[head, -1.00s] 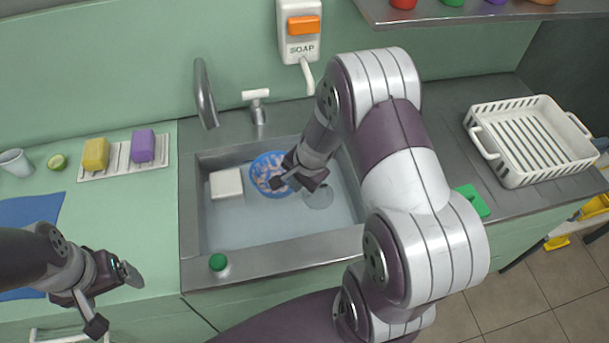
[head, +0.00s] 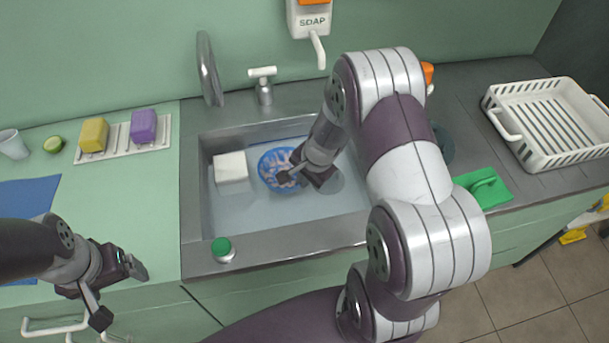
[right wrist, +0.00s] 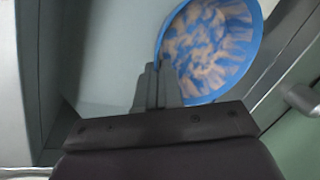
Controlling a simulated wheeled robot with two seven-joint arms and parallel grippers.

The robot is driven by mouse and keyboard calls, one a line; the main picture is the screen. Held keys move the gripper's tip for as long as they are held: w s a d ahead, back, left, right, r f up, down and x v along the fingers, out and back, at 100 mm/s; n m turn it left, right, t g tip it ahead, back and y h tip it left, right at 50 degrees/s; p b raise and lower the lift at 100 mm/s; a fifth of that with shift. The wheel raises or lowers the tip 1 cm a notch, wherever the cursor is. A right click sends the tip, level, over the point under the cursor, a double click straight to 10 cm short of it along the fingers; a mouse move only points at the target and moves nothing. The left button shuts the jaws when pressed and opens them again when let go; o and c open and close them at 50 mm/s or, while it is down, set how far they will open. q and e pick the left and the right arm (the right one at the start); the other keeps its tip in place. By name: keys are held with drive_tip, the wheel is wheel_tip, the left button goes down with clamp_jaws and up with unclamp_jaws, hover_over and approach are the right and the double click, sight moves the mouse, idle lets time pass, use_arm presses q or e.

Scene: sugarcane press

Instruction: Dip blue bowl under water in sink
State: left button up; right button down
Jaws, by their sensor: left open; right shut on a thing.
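The blue bowl (head: 272,166) is in the sink (head: 222,224), in its back middle part. Its inside shows blotchy pale brown patches. My right gripper (head: 288,180) reaches down into the sink and is shut on the bowl's near rim. In the right wrist view the closed fingers (right wrist: 157,88) meet the rim of the bowl (right wrist: 208,48). Water appears to cover the sink floor; how deep the bowl sits in it I cannot tell. My left gripper (head: 122,290) is open and empty over the left counter's front edge.
A white block (head: 231,168) stands in the sink left of the bowl. The tap (head: 209,70) and its handle (head: 263,85) are behind. A green-topped stopper (head: 222,248) is on the front rim. A green scrubber (head: 484,187) and white rack (head: 545,125) are right.

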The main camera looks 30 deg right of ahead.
wheel_tip(320, 180, down, 9)
drive_tip(key=b, duration=0.7)
drive_tip(key=shift+r, duration=0.1)
drive_tip(key=shift+w, duration=0.4)
drive_tip(key=shift+s, duration=0.35)
drive_tip(key=shift+w, duration=0.15)
drive_tip(key=shift+w, duration=0.2)
drive_tip(key=shift+s, duration=0.1)
drive_tip(key=shift+s, duration=0.25)
